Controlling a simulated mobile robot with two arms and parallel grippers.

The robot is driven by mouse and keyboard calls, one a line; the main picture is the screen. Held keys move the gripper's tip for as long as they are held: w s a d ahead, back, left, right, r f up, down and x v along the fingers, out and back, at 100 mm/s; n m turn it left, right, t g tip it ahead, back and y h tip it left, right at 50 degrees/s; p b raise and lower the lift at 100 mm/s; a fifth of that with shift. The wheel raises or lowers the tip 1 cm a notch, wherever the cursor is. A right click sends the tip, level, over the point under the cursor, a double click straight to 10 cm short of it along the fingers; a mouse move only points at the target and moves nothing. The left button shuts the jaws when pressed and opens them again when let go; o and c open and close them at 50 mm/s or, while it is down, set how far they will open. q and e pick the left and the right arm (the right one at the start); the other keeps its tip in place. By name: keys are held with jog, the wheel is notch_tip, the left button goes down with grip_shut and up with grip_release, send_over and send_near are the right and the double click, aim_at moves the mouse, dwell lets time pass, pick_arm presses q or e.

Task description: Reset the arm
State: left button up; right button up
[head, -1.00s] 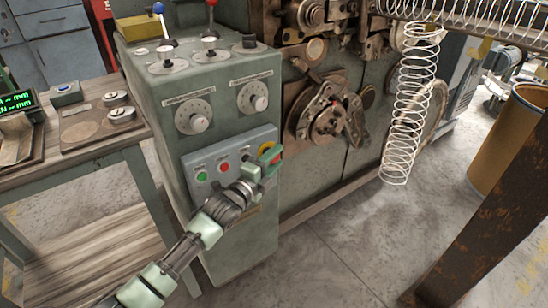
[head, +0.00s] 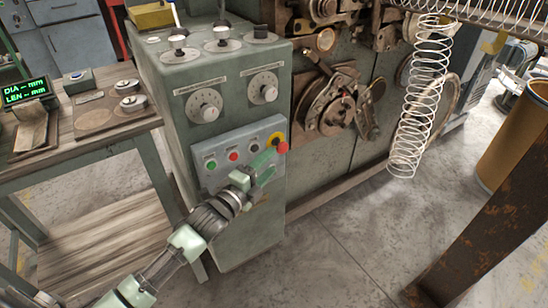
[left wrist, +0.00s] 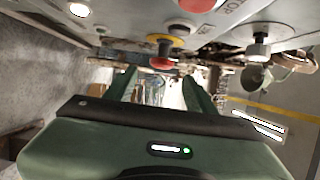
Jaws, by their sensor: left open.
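My left gripper (head: 266,166) is in front of the grey button panel (head: 208,174) on the green machine cabinet. It is open, with nothing between its fingers that I can see. Its fingertips are close to the red mushroom button (head: 282,148) on a yellow base at the panel's right end. In the left wrist view, this button (left wrist: 163,58) shows beyond and above the gap between the two fingers (left wrist: 158,90). I cannot tell whether a finger touches it. The left forearm (head: 165,262) reaches up from the bottom left. My right gripper is in neither view.
A wooden bench (head: 62,142) with a green-lit display (head: 24,91) stands left of the cabinet. A loose wire spring (head: 415,120) hangs at the right of the machine. A rusty beam (head: 500,235) and a brown drum (head: 515,145) stand at right. The floor between is clear.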

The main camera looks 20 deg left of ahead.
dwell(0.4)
pick_arm(q)
jog(key=s+f+n+g+y, duration=0.1)
jog(key=s+f+n+g, duration=0.2)
jog(key=s+f+n, duration=0.55)
jog(key=s+f+n+g+y, duration=0.15)
jog(key=s+f+g, duration=0.3)
jog(key=f, duration=0.85)
jog(key=s+f+n+g+y, duration=0.2)
jog(key=s+f+n+g, duration=0.15)
jog(key=s+f, duration=0.5)
jog(key=s+d+f+n+g, duration=0.1)
jog(key=s+f+n+g, duration=0.35)
jog(key=s+f, duration=0.65)
jog(key=s+a+p, duration=0.2)
jog(key=s+p, duration=1.4)
jog(key=s, duration=0.4)
jog(key=shift+a+r+n+g, duration=0.4)
jog(key=shift+g, duration=0.05)
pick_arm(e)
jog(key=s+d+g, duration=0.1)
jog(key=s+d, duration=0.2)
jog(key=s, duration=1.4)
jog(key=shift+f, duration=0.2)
